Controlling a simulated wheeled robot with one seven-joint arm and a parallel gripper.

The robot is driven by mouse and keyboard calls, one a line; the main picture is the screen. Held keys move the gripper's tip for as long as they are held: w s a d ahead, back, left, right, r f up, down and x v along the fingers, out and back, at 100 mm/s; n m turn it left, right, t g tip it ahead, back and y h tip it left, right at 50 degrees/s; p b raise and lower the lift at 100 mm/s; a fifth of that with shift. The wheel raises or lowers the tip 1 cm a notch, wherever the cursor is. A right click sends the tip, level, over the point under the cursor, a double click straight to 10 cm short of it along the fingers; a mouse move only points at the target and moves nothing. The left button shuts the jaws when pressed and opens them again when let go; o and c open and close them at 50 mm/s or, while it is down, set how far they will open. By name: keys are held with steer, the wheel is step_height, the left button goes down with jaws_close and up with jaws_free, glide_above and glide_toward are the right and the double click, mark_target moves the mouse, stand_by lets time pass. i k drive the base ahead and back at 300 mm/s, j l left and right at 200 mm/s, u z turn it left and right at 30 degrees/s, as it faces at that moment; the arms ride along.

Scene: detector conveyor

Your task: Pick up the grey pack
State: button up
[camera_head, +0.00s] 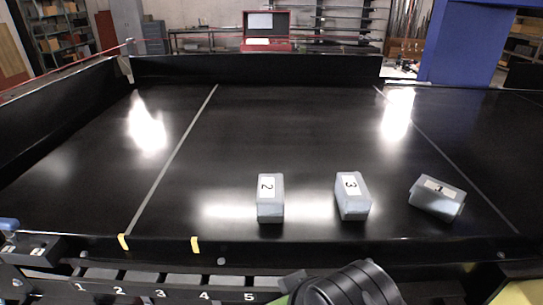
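Three grey packs lie apart from each other on the black conveyor surface, towards its near side. The pack labelled 2 (270,206) is left of the other two and roughly straight to the view. The pack labelled 3 (353,203) is in the middle and slightly turned. The right pack (437,204) is turned more, and its label is too small to read surely. Nothing touches any of the packs. A dark ribbed part of my arm shows at the bottom edge, below the packs; my gripper's fingers are not in view.
The black conveyor (270,125) is otherwise clear, with thin pale lines along it. Raised black walls edge its left and far sides. Numbered slots (160,293) run along the near edge. A blue column (465,42) and a red case (266,30) stand beyond it.

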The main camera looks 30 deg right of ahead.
mark_target(354, 200)
steer(key=z, duration=1.3)
